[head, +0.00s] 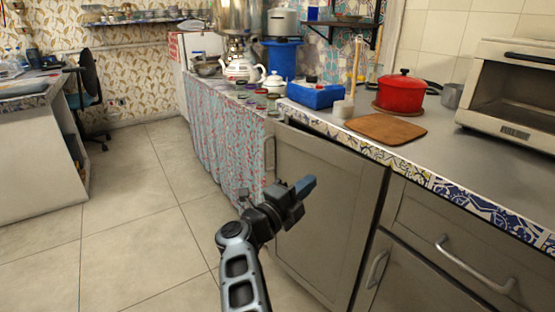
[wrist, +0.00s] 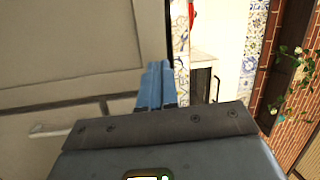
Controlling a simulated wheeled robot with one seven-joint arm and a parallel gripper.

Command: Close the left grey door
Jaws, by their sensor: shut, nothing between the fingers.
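The left grey door (head: 335,215) is a panelled cabinet door under the counter. Its upper edge stands out a little from the counter front with a dark gap behind, so it looks slightly ajar. Its handle (head: 269,153) is at its left edge. My gripper (head: 305,187) is in front of the door's left part, right of and below the handle, blue fingers together and empty. In the wrist view, my gripper (wrist: 155,85) shows beside a grey panel (wrist: 70,50), and a metal handle (wrist: 65,130) lies at lower left. Whether the fingers touch the door cannot be told.
A grey drawer (head: 450,240) and another cabinet door (head: 400,285) are to the right. The counter above holds a red pot (head: 400,95), a brown board (head: 387,128), a blue box (head: 316,95) and an oven (head: 510,95). A curtained counter (head: 225,135) stands behind; the tiled floor (head: 140,220) at left is clear.

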